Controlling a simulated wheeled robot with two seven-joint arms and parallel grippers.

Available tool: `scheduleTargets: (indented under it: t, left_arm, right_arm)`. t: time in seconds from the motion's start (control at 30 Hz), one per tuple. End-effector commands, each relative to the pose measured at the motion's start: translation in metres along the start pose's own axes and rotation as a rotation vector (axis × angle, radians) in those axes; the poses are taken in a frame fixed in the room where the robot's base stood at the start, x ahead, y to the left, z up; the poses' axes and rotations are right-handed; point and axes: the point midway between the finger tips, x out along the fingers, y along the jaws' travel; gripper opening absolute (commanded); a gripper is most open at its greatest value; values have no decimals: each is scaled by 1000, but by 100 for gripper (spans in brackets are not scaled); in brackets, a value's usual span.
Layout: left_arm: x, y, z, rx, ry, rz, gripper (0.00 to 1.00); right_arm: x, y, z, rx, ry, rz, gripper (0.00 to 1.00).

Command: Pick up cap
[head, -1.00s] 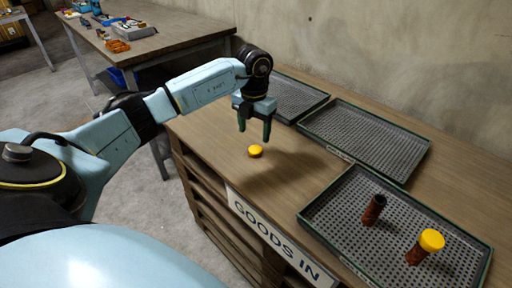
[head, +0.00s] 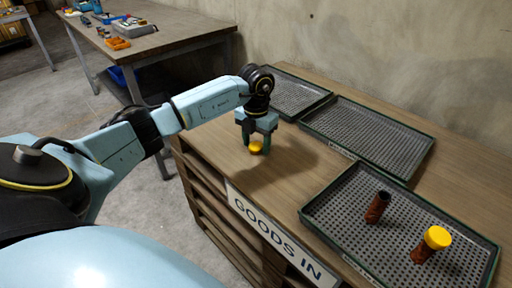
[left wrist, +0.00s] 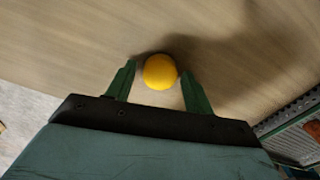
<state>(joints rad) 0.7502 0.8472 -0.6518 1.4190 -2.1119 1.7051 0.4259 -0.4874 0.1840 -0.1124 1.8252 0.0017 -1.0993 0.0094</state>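The yellow cap (head: 256,147) lies on the wooden table, and it also shows in the left wrist view (left wrist: 160,71). My left gripper (head: 254,148) is low over the table with its green fingers on either side of the cap. In the left wrist view the gripper (left wrist: 156,82) is open. The cap sits close to the right finger, with a clear gap to the left finger. Whether the right finger touches it I cannot tell. My right gripper is not in view.
A perforated tray (head: 330,232) at the right holds a brown cylinder (head: 377,207) and another brown cylinder (head: 421,254) with a yellow cap (head: 437,238). Two empty trays (head: 372,139) stand along the wall. The table around the gripper is clear.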

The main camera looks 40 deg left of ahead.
Motion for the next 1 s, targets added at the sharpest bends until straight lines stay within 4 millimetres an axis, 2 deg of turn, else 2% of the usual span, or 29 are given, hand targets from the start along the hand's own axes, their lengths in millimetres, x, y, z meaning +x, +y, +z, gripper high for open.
scheduleTargets:
  t: [0.03,0.27,0.53,0.67,0.77,1.0]
  left_arm:
    - [0,0,0,0,0,0,46]
    - [0,0,0,0,0,0,16]
    - [-2,0,0,0,-1,0,15]
    - [-10,0,1,0,-2,1,15]
    - [-23,0,1,1,-4,0,15]
    - [-71,0,1,1,-4,0,15]
  right_arm:
    - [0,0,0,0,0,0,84]
    - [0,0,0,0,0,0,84]
    - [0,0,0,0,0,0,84]
    - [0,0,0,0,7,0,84]
    - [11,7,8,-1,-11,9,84]
    - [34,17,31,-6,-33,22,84]
